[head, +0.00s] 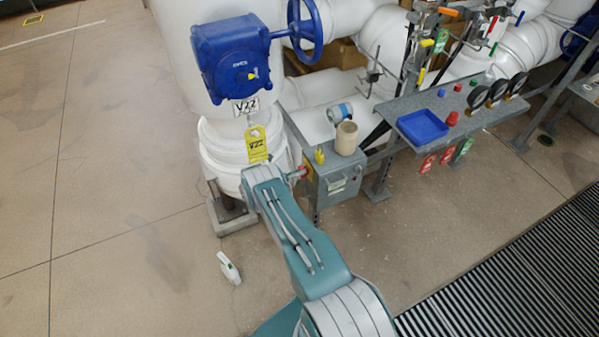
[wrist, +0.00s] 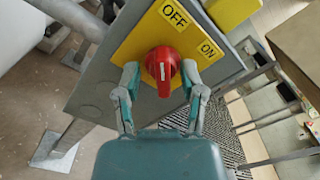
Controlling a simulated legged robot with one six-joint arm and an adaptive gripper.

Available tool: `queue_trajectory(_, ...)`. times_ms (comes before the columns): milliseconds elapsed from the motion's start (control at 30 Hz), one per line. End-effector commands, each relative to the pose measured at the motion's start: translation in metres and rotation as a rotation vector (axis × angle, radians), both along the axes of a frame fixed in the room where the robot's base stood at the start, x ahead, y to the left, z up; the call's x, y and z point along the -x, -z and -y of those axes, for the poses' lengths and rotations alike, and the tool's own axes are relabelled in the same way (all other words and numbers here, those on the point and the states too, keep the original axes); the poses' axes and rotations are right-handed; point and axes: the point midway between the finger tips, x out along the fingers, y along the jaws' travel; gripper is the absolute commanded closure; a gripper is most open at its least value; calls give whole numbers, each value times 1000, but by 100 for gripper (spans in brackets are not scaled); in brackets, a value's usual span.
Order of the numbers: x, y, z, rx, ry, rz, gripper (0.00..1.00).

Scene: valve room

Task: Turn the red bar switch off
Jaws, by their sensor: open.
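The red bar switch (wrist: 162,68) sits on a yellow plate (wrist: 135,45) on the side of a grey box (wrist: 95,80). The plate carries an OFF label at its top and an ON label at its right. The switch's bar runs roughly up and down in the wrist view. My gripper (wrist: 160,74) is open, with one finger on each side of the switch. I cannot tell whether either finger touches it. In the head view, the grey box (head: 340,183) stands beyond my arm, with a bit of red (head: 303,170) at its left side.
A beige cup (head: 346,140) and a yellow item (head: 319,156) are on top of the box. A blue valve (head: 232,58) on a white pipe is behind my arm. A grey shelf with a blue tray (head: 422,127) is at the right. Open floor lies left.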

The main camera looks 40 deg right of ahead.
Motion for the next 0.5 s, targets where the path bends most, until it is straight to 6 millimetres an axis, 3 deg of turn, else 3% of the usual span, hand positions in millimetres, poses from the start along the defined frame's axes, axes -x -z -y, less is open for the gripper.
queue_trajectory(167,-6,1,-22,0,-4,-1,48)
queue_trajectory(500,-24,1,-90,-1,-5,0,48)
